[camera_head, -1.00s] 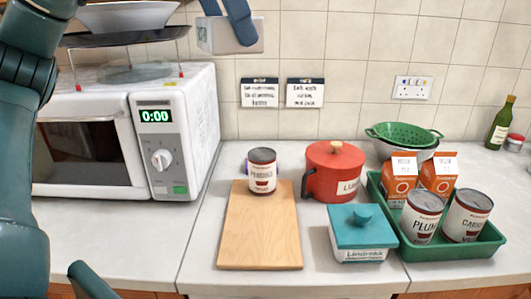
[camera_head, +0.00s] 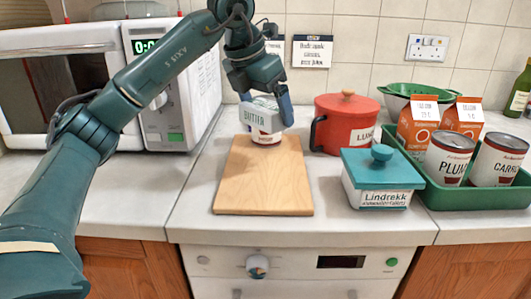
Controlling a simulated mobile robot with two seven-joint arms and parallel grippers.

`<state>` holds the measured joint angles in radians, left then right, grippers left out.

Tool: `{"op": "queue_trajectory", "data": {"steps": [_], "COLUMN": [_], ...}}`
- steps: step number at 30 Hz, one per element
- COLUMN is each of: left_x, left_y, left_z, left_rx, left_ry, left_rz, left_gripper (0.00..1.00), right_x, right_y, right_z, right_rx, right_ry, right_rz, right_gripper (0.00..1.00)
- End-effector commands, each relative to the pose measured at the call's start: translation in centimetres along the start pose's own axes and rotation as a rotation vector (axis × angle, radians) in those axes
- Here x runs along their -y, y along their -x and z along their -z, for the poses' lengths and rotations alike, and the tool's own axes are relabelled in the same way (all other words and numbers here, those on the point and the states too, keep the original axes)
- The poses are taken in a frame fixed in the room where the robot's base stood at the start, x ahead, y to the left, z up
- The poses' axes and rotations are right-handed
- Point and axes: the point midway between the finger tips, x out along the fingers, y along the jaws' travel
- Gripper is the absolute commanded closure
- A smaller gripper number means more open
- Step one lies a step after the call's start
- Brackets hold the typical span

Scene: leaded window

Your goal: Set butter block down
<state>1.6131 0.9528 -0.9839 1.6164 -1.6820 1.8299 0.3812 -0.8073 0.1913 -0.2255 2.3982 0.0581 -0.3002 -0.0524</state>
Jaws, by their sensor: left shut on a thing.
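The butter block (camera_head: 258,115), pale with a BUTTER label, is held in my left gripper (camera_head: 267,112). The gripper points down, with a blue finger on the block's right side. The block is in front of a can (camera_head: 265,138) at the far end of the wooden board (camera_head: 263,185) and hides most of it. I cannot tell whether the block touches the can. The front of the board is bare. My right gripper is not in view.
Right of the board stand a red lidded pot (camera_head: 345,122) and a teal-lidded box (camera_head: 380,178). A green tray (camera_head: 475,197) holds cartons and cans. A microwave (camera_head: 160,85) stands at left. Counter left of the board is clear.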

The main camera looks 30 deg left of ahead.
Motion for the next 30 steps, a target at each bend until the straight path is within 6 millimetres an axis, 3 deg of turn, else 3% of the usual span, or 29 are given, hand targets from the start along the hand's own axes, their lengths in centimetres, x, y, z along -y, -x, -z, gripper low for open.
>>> {"op": "queue_trajectory", "data": {"steps": [3,11,18,30], "left_x": [-0.1,0.0,0.0,0.0], "left_y": [-2.4,-4.1,-7.4,-8.0], "left_z": [1.0,1.7,3.1,3.3], "left_rx": [0.001,0.002,0.000,0.003], "left_ry": [0.001,0.000,-0.001,0.000], "left_rz": [-0.001,-0.001,-0.001,0.000], "left_gripper": [0.41,0.41,0.41,0.41], "right_x": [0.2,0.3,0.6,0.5], "right_y": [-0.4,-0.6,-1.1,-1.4], "right_z": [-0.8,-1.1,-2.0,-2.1], "right_rx": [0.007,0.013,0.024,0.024], "right_ry": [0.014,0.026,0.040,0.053], "right_rz": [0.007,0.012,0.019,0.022], "right_gripper": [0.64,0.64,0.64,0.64]}}
